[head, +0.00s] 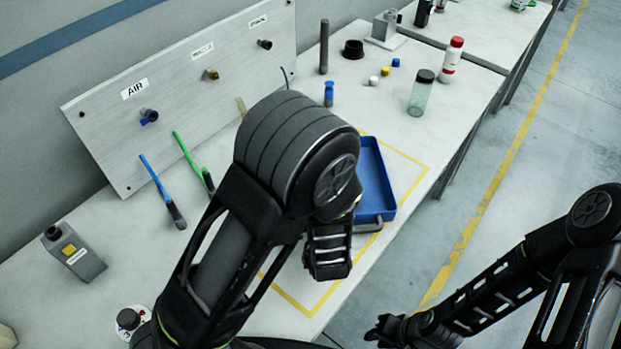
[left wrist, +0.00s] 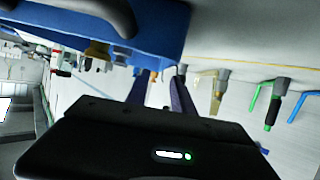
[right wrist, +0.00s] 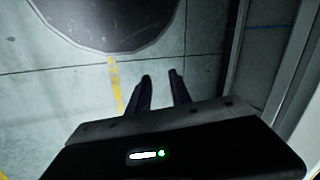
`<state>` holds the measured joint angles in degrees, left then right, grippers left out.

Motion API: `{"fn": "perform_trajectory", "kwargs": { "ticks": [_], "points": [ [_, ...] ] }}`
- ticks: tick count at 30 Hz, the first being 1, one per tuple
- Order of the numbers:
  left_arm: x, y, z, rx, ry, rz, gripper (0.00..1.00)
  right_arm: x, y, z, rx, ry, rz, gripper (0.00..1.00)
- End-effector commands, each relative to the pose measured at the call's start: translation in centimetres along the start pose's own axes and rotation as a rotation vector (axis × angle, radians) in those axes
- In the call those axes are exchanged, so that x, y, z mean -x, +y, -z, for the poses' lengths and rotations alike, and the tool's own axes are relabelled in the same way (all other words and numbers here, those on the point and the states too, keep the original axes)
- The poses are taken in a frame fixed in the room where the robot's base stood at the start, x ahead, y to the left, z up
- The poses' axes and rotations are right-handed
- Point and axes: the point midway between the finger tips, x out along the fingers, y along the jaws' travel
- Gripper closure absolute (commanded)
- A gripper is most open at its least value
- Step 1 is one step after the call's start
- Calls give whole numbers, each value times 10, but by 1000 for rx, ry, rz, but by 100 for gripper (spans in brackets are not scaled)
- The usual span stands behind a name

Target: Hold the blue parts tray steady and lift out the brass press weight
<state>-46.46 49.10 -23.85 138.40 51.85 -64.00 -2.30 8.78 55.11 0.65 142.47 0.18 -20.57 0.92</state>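The blue parts tray (head: 375,182) sits on the bench with its left part hidden behind my left arm. A grey handle (head: 370,227) shows on its near side. In the left wrist view, which is upside down, the tray (left wrist: 165,30) and its handle (left wrist: 100,12) fill the top. A brass-coloured piece (left wrist: 97,50), apparently the press weight, shows past the tray's rim; the head view does not show it. My left gripper (left wrist: 160,72) is open, its fingertips close to the tray; contact is unclear. My right gripper (head: 378,333) is open and empty over the floor (right wrist: 159,75).
Yellow tape (head: 410,160) outlines an area around the tray. A clear jar (head: 421,95), a red-capped bottle (head: 451,60) and a blue-topped piece (head: 328,93) stand beyond.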

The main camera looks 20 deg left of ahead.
Motion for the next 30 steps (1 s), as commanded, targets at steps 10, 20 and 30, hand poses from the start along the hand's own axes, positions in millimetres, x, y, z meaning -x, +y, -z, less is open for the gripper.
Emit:
{"fn": "perform_trajectory", "kwargs": {
  "ticks": [10,20,30],
  "points": [
    [1,-8,-2,-25,3,18,71,1,-4,-4,17,-10,5,73],
    [1,-7,-2,-24,2,17,71,0,-3,7,47,-14,3,64],
    [1,-7,-2,-24,2,17,71,13,-8,111,356,-58,83,64]
  ]
}}
